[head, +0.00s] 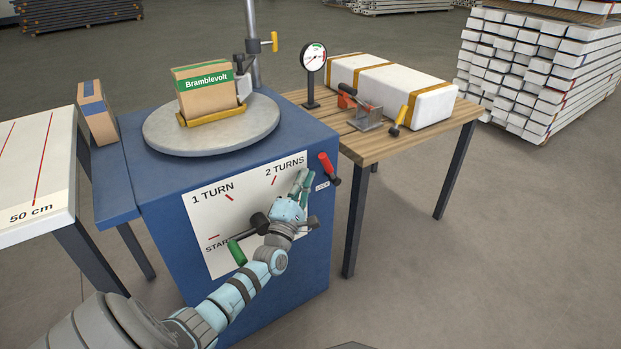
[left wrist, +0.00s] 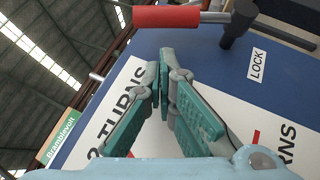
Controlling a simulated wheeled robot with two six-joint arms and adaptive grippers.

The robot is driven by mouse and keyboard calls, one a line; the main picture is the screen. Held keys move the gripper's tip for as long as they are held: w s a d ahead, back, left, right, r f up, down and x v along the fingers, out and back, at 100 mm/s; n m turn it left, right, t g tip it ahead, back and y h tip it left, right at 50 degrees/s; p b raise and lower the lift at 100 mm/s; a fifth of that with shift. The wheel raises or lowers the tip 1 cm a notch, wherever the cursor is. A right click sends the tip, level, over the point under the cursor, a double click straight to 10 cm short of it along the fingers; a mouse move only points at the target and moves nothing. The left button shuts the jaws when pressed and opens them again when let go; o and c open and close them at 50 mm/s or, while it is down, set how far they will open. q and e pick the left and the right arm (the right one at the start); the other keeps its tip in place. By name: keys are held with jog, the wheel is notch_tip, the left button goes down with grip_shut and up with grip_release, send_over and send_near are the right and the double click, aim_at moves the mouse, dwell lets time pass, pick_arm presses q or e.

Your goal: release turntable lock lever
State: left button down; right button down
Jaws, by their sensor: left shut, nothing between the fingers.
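The lock lever (head: 329,168) has a red handle and a dark pivot and sits at the upper right of the blue cabinet's front face (head: 325,225), beside a LOCK label. In the left wrist view its red handle (left wrist: 180,16) lies across the top, just beyond my fingertips. My left gripper (head: 302,180) is shut and empty, a little left of and below the lever, with a visible gap. Its fingertips also show in the left wrist view (left wrist: 164,60). The round grey turntable (head: 160,140) lies on top of the cabinet. My right gripper is not in view.
A Bramblevolt carton (head: 205,95) stands on the turntable in a yellow holder. A crank with a green handle (head: 237,252) is on the front panel, close to my left arm. A wooden table (head: 385,147) with a gauge (head: 313,58) and a white package (head: 425,105) stands right.

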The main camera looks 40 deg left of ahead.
aim_at(329, 168)
pick_arm(q)
jog(key=shift+w+d+r, duration=0.25)
jog(key=shift+w+d, duration=0.05)
jog(key=shift+w, duration=0.15)
jog(key=shift+w+d+r, duration=0.25)
jog(key=shift+w, duration=0.15)
